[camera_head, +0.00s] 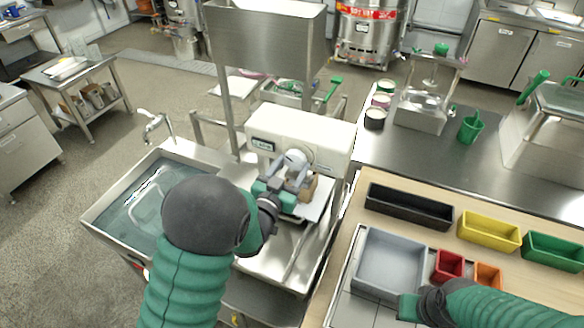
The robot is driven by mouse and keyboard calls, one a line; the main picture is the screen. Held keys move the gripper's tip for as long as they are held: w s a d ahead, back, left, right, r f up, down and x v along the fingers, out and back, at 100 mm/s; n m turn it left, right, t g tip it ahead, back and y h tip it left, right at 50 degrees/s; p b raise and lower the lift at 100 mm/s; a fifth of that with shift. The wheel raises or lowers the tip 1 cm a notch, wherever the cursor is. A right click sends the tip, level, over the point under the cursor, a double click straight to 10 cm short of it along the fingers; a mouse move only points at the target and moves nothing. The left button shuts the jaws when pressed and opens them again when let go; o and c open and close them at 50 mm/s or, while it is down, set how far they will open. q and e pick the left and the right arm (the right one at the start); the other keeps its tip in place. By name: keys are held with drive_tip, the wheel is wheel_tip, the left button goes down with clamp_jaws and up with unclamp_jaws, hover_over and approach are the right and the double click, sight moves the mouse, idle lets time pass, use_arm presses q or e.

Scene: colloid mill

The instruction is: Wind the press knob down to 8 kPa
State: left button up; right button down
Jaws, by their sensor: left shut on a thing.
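A white machine housing (325,132) stands on the steel sink bench, with a small dark display (262,145) on its front. A round pale knob (296,157) sticks out of the front, right of the display. The display's reading is too small to make out. My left gripper (298,169) is at this knob, its grey jaws shut around it; the jaws partly hide it. My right gripper (408,307) is low at the right, by the grey tray, away from the knob; its jaws are too unclear to judge.
A steel hopper (266,38) rises above the housing. A water-filled sink (150,205) lies left. On the right are a grey tray (390,262), black (408,207), yellow (488,232) and green bins (553,250). A small steel stand with a green top knob (441,48) is behind.

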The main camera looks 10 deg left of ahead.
use_arm(q)
drive_tip(key=m+b, duration=0.3)
drive_tip(key=m, duration=0.1)
drive_tip(key=shift+f+m, duration=0.15)
drive_tip(key=shift+m, duration=0.25)
drive_tip(key=m+b, duration=0.3)
drive_tip(key=m, duration=0.1)
drive_tip(key=shift+a+m, duration=0.1)
drive_tip(key=shift+m, duration=0.2)
drive_tip(key=o, duration=1.4)
drive_tip(key=shift+r, duration=0.2)
